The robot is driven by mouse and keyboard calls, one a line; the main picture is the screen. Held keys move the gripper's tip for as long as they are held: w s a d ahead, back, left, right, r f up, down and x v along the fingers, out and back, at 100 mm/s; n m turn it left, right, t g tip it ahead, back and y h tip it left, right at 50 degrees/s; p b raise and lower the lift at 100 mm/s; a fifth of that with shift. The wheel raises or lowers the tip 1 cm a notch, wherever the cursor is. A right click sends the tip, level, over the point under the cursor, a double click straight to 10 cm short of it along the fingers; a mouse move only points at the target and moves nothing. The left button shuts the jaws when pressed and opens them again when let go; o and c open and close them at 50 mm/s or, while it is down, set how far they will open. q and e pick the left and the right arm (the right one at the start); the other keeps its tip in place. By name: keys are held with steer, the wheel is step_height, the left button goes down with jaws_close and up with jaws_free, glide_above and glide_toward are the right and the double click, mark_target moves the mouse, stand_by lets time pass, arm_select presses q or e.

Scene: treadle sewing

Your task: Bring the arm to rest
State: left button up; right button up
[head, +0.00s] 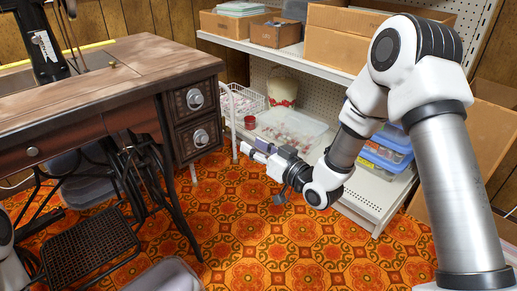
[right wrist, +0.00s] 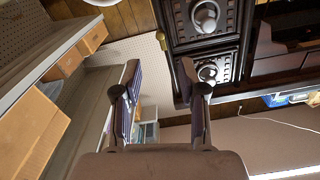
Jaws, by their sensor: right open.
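My right arm (head: 448,190) comes in from the right, bends at a high elbow and slopes down to the left. My right gripper (head: 256,150) hangs over the floor between the sewing table and the white shelf unit. In the right wrist view the two fingers of my right gripper (right wrist: 160,88) stand apart with nothing between them. The sewing table's drawers (right wrist: 207,45) show beyond the fingers. White parts at the left edge of the head view appear to be my left arm; its gripper does not show.
The wooden sewing table (head: 100,80) with a black machine (head: 45,45) stands left, its iron treadle (head: 90,250) below. A shelf unit (head: 275,50) holds cardboard boxes (head: 335,45), a clear tray (head: 290,132) and blue-lidded bins (head: 387,150). The patterned floor (head: 270,240) in front is clear.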

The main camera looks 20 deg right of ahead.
steer(key=shift+v, duration=0.8)
